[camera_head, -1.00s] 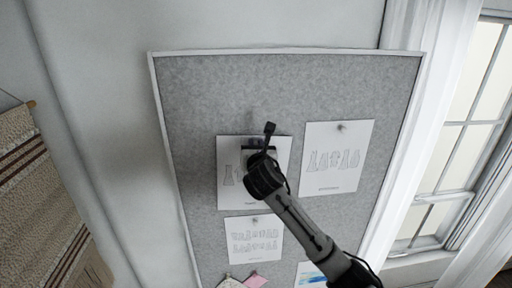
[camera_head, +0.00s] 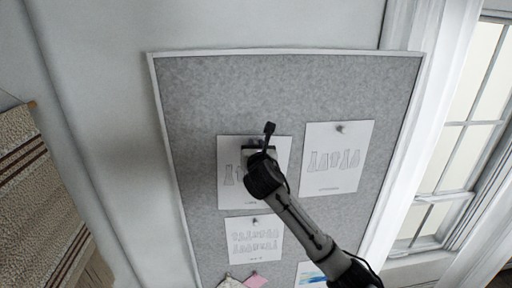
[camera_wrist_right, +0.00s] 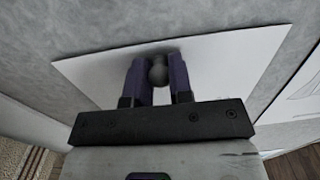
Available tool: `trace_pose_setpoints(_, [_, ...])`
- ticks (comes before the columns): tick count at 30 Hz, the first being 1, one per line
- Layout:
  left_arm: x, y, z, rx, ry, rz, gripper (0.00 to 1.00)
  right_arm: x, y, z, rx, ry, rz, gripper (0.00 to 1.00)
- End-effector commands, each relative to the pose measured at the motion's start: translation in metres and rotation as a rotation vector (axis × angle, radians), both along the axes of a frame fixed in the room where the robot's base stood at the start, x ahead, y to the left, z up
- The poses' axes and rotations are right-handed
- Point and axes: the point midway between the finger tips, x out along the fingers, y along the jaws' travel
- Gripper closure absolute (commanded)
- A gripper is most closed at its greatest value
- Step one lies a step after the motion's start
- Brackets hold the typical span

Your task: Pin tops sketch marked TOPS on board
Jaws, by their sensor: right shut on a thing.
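A white sheet with line drawings (camera_head: 229,185) lies against the upper left of the grey felt board (camera_head: 215,85). Its caption is too small to read, and my right arm covers its right part. My right gripper (camera_head: 260,152) is at the sheet's upper middle. In the right wrist view, its two fingers (camera_wrist_right: 159,80) are shut on a round grey pin head (camera_wrist_right: 159,71), right in front of the sheet (camera_wrist_right: 215,65). The pin's tip is hidden, so I cannot tell how deep it sits. My left gripper is not in view.
Another sketch (camera_head: 336,165) hangs to the right with a pin at its top. A smaller sketch (camera_head: 254,240) hangs below. A pink swatch (camera_head: 254,281) and a blue-marked sheet (camera_head: 310,272) are lower. A window (camera_head: 470,140) is at right, a woven hanging (camera_head: 40,190) at left.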

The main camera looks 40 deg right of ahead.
Motion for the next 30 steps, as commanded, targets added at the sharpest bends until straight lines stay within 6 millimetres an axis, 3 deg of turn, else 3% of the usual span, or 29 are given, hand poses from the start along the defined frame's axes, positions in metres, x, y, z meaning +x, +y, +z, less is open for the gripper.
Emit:
trace_pose_setpoints(9, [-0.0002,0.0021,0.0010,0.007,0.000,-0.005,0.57,0.0021,-0.0014,0.0003,-0.001,-0.001,0.000,0.97])
trace_pose_setpoints(10, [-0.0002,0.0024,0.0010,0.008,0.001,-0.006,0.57,0.0021,-0.0014,0.0004,-0.001,-0.001,0.000,0.79])
trace_pose_setpoints(19, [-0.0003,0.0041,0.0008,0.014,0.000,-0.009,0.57,0.0021,-0.0012,0.0001,0.000,0.000,0.000,0.50])
trace_pose_setpoints(30, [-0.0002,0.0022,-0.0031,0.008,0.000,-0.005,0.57,-0.0042,0.0029,-0.0013,-0.001,-0.001,0.001,0.50])
